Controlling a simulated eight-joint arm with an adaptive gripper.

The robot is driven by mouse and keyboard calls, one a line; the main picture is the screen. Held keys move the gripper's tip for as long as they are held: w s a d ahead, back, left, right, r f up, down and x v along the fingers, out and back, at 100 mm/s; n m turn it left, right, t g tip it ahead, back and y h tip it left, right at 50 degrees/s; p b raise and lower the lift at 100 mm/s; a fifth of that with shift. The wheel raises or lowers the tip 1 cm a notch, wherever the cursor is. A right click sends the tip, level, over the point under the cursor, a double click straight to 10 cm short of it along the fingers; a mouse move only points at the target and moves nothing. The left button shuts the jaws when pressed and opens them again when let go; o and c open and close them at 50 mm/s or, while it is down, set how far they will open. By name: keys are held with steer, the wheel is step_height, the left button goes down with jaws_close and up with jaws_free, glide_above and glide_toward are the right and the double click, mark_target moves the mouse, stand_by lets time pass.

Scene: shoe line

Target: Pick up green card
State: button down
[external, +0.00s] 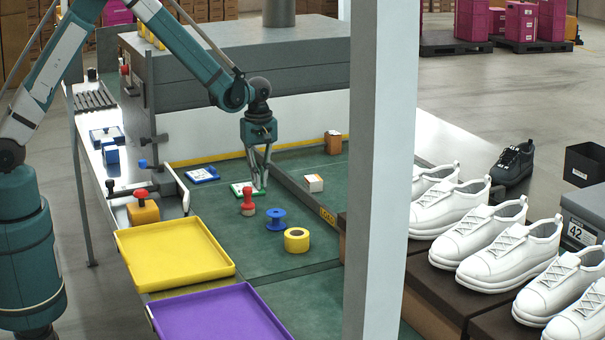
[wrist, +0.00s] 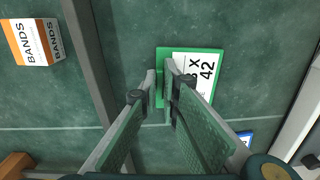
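The green card (external: 240,188) has a green border and a white printed face. It lies on the dark green belt surface in the external view. In the wrist view the green card (wrist: 206,70) shows its print with "42". My gripper (external: 261,187) points down at the card's right edge in the external view. In the wrist view my gripper (wrist: 160,80) has its fingertips close together with a narrow gap at the card's left edge. One fingertip overlaps the card and the other is just outside it. Whether they pinch the card is unclear.
Close by are a blue-edged card (external: 203,174), a red stamp-like piece (external: 248,202), a blue spool (external: 276,219), a yellow roll (external: 297,240) and a white-orange box (external: 313,183). A yellow tray (external: 175,285) and a purple tray (external: 220,318) lie in front. A grey rail (external: 305,196) runs right of the card.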

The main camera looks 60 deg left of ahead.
stand_by(0.3)
step_height(320, 180, up, 10)
steer(key=p, duration=0.2)
stand_by(0.5)
